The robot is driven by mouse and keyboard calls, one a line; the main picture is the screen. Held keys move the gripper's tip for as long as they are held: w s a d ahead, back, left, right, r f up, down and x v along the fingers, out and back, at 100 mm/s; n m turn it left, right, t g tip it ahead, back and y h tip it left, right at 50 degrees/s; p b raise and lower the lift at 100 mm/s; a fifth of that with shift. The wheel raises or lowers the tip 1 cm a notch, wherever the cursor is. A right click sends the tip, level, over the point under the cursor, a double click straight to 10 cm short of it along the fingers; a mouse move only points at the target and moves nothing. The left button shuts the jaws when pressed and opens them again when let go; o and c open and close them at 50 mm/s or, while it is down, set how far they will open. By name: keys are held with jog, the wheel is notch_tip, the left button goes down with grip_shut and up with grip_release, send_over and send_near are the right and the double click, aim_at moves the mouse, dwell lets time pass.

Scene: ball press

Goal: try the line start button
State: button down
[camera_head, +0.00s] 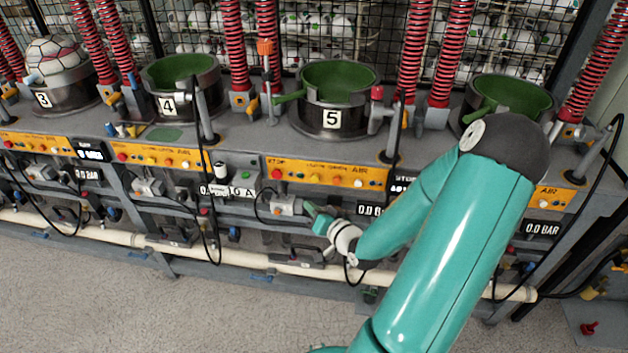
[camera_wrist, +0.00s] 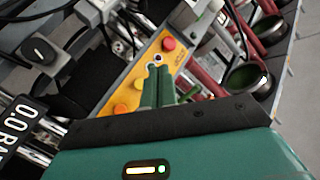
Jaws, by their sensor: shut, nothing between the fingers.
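My gripper (camera_head: 320,217) is low in front of station 5, near a small grey box with an orange button (camera_head: 283,206). In the wrist view its green fingers (camera_wrist: 157,85) are shut together and empty, with their tips over a yellow panel (camera_wrist: 123,95). By the tips are a small pale button with a dark ring (camera_wrist: 157,59) and a red button (camera_wrist: 168,44). Orange buttons (camera_wrist: 121,108) lie lower left on the panel. I cannot read a start label, so I cannot tell which is the line start button, nor whether the fingers touch the panel.
Ball press pots 4 (camera_head: 180,92) and 5 (camera_head: 333,116) stand open above yellow button strips (camera_head: 322,172). Pot 3 holds a ball (camera_head: 55,58). Black cables and a pale pipe (camera_head: 205,249) run along the front. Grey floor (camera_head: 110,300) in front is clear.

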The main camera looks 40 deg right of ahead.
jog(key=w+d, duration=0.4)
jog(key=d, duration=0.1)
jog(key=shift+w+d, duration=0.2)
jog(key=shift+d, duration=0.2)
dwell(1.8)
jog(key=shift+w+d, duration=0.25)
jog(key=shift+d, duration=0.1)
jog(key=shift+w+d, duration=0.3)
jog(key=shift+d, duration=0.05)
dwell(0.9)
jog(key=shift+a, duration=0.1)
jog(key=shift+s+a, duration=0.55)
jog(key=shift+a, duration=0.05)
jog(key=s+a, duration=0.1)
jog(key=a, duration=0.1)
jog(key=s+a, duration=0.2)
dwell(0.5)
